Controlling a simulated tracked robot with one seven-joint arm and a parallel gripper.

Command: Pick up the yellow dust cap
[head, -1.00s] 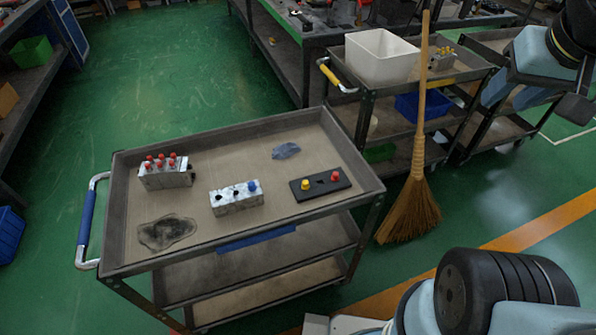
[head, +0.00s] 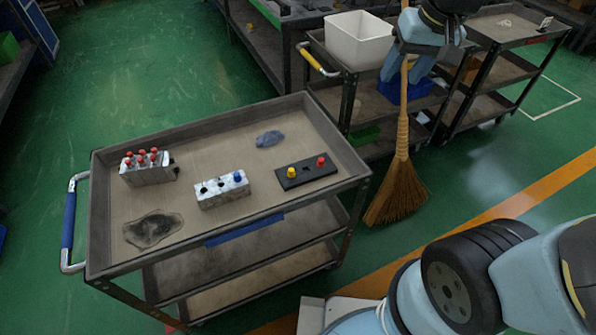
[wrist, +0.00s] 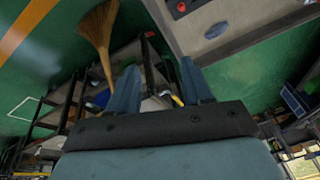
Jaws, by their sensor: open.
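The yellow dust cap (head: 291,172) stands upright on the left end of a black block (head: 307,173) on the cart's top tray, with a red cap (head: 320,161) on the same block's right end. My gripper (head: 398,70) is high at the upper right in the head view, in front of the broom and back carts, well apart from the yellow cap. In the wrist view my gripper (wrist: 160,82) shows two separated blue-grey fingers with nothing between them. The wrist view shows the red cap (wrist: 182,7) at the top edge; the yellow cap is not seen there.
The cart tray (head: 115,220) has a raised rim. It also holds a silver block with a blue cap (head: 222,190), a block with several red caps (head: 147,167), a blue rag (head: 269,138) and a dark stain. A broom (head: 398,190) stands right of the cart.

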